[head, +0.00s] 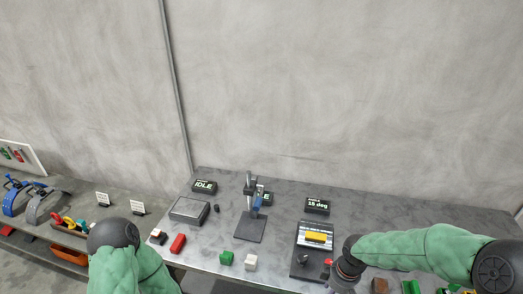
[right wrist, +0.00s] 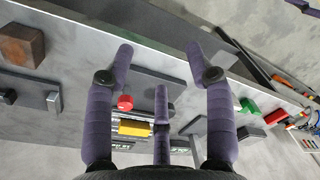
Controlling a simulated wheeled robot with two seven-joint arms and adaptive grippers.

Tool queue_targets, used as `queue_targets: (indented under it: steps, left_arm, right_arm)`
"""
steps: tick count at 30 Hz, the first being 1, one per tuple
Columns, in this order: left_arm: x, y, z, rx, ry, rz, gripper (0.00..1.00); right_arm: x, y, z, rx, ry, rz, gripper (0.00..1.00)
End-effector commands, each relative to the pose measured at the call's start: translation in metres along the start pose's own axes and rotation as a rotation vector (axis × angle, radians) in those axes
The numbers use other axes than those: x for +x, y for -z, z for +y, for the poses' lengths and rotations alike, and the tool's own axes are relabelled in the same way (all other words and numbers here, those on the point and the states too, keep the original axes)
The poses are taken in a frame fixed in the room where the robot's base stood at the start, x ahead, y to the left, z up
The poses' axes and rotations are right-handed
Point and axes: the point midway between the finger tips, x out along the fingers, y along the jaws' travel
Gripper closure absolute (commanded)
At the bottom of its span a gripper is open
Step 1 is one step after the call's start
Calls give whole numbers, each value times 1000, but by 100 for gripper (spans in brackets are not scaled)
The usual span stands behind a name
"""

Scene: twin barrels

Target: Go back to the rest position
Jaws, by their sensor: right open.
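My right gripper (head: 345,272) is over the right front part of the grey table (head: 285,225), beside a dark panel with a yellow block on it. In the right wrist view the gripper (right wrist: 161,75) shows its purple-grey fingers spread apart with nothing between them. The yellow block (head: 316,237) lies on the dark panel (head: 306,262) and also shows in the wrist view (right wrist: 134,128). A red knob (right wrist: 125,102) is near it. My left arm comes in at the lower left of the head view; its gripper is out of frame.
A dark stand (head: 250,228) rises in the middle. A grey box (head: 189,210) and small displays are behind. A shelf with an orange bin (head: 68,255) is left.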

Motion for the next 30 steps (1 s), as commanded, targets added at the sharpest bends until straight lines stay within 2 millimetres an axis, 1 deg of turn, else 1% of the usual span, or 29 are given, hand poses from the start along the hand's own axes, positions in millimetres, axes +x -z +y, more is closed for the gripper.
queue_targets:
  steps: [1,5,8,11,12,15,17,18,21,25,27,30]
  left_arm:
    - [4,-1,-1,0,0,-1,60]
    - [9,0,-3,0,0,-2,60]
    - [16,0,-6,0,0,-1,60]
    - [24,0,-9,0,0,-1,60]
    - [28,0,-10,0,0,-1,60]
    - [37,1,-13,0,0,-1,60]
    - [42,1,-15,0,0,-2,60]
    - [46,1,-16,0,0,-2,60]
    - [54,1,-19,0,0,-1,60]
    - [62,2,-22,0,0,-2,60]
    - [65,2,-23,0,0,-2,60]
    - [68,2,-24,0,0,-2,60]
  right_arm:
    - [13,1,-5,17,16,5,45]
    - [42,7,-17,80,53,34,45]
    - [70,12,-30,149,89,57,45]
    - [106,16,-47,248,134,83,45]
    - [123,16,-55,297,153,92,45]
    - [162,17,-74,426,194,112,45]
    - [183,15,-86,507,213,119,45]
    - [198,13,-94,561,225,120,45]
    - [230,6,-111,695,243,122,45]
    - [261,-5,-128,840,248,117,45]
    - [272,-10,-134,898,245,114,45]
    - [282,-15,-140,952,239,111,45]
